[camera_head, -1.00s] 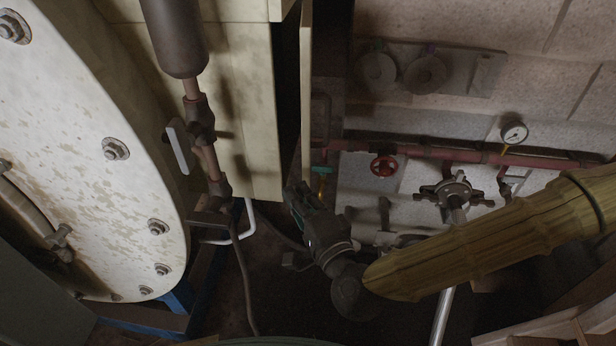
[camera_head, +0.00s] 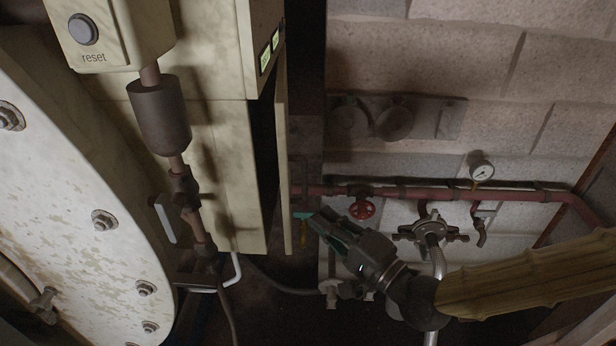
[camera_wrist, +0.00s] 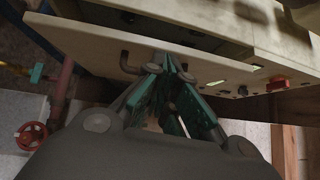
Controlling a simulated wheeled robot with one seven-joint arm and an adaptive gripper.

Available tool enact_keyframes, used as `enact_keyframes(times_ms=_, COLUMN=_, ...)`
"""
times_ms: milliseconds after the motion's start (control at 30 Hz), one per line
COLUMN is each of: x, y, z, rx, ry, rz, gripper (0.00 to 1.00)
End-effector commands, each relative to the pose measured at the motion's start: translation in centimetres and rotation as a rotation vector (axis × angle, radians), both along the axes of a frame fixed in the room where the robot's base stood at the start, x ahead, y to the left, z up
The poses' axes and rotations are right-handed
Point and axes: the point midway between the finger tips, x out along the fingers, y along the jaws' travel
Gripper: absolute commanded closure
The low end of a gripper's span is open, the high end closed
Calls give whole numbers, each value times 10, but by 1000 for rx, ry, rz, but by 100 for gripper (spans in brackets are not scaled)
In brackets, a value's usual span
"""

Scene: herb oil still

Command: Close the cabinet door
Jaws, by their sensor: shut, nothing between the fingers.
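The cream cabinet (camera_head: 222,170) stands left of centre in the head view. Its door (camera_head: 284,165) shows nearly edge-on as a thin pale strip, ajar, with a narrow dark gap between it and the cabinet. My gripper (camera_head: 318,222) is to the right of the door's lower part, on its outer side, fingers pointing toward it. In the wrist view the door (camera_wrist: 100,38) is a pale panel across the top, with a dark handle (camera_wrist: 128,66). My gripper (camera_wrist: 166,62) is shut and empty there, its tips close to the panel beside the handle; contact cannot be told.
A red pipe (camera_head: 400,191) with a red valve wheel (camera_head: 362,209) and a gauge (camera_head: 481,170) runs along the block wall behind my gripper. A metal tap (camera_head: 432,232) stands near my arm. A large white bolted vessel (camera_head: 75,240) fills the left.

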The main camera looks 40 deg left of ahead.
Motion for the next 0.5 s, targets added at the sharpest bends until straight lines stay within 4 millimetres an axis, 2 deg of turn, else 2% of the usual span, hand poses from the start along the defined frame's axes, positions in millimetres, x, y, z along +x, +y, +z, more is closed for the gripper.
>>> enact_keyframes(times_ms=33, x=12, y=-12, z=13, rx=-10, ry=-6, rz=11, gripper=100)
enact_keyframes(times_ms=233, x=39, y=-47, z=21, rx=-66, ry=-16, rz=60, gripper=100)
enact_keyframes(times_ms=400, x=49, y=-62, z=21, rx=-98, ry=-18, rz=74, gripper=100)
enact_keyframes(times_ms=500, x=51, y=-62, z=20, rx=-103, ry=-17, rz=77, gripper=100)
